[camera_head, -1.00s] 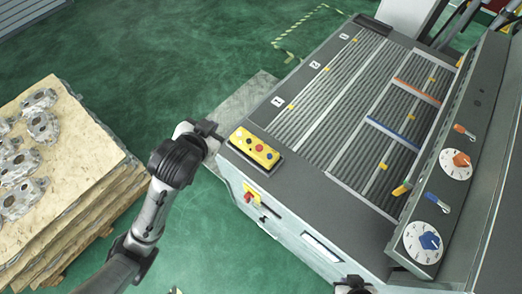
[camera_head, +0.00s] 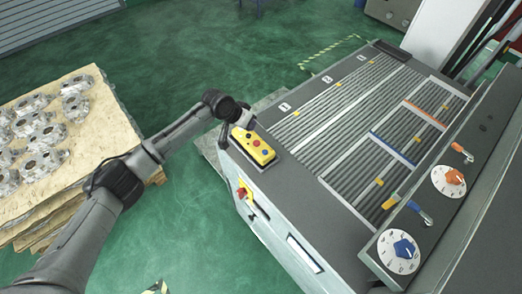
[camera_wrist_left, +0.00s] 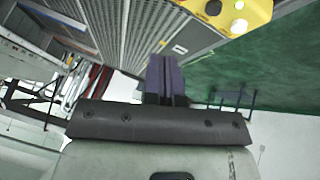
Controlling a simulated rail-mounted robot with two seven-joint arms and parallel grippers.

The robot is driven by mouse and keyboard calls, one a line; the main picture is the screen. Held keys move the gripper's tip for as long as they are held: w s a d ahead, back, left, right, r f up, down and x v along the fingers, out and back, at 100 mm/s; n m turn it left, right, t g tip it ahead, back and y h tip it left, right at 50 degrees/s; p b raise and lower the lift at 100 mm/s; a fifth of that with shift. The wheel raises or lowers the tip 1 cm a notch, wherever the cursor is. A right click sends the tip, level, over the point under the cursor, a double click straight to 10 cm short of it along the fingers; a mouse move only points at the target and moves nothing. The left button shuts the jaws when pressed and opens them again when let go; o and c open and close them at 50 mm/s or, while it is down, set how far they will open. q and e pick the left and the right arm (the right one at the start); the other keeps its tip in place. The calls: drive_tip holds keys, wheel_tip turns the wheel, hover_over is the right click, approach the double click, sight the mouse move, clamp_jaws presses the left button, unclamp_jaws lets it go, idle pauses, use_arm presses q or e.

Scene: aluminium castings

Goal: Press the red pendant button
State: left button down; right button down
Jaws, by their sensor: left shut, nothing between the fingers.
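The yellow pendant (camera_head: 253,147) lies on the near left corner of the machine's grey top. Small round buttons run along it, and a red button (camera_head: 256,142) shows near its middle. My left gripper (camera_head: 242,118) is shut and empty, close to the far end of the pendant in the head view. I cannot tell whether it touches. In the left wrist view the shut fingers (camera_wrist_left: 165,80) point towards the machine top. The pendant (camera_wrist_left: 230,14) is cut off at the top right there, apart from the fingers in the picture, its buttons washed out. My right gripper is out of view.
A pallet stack (camera_head: 95,160) with several castings stands at the left. The machine's slatted bed (camera_head: 345,125) has yellow, orange and blue markers. A panel with an orange dial (camera_head: 454,176) and a blue dial (camera_head: 404,249) stands at the right. Green floor between is free.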

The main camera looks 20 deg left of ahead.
use_arm(q)
drive_tip(key=n+h, duration=0.1)
drive_tip(key=w+d+r+n+t+h, duration=0.1)
drive_tip(key=shift+w+d+r+n, duration=0.2)
drive_tip(key=shift+w+n, duration=0.1)
drive_tip(key=shift+n, duration=0.1)
drive_tip(key=shift+f, duration=0.15)
drive_tip(key=b, duration=0.6)
hover_over(255, 142)
wheel_tip(255, 142, down, 6)
drive_tip(key=shift+w+f, duration=0.1)
drive_tip(key=shift+f, duration=0.15)
drive_tip(key=shift+f+b, duration=0.55)
drive_tip(key=shift+f, duration=0.5)
idle(0.5)
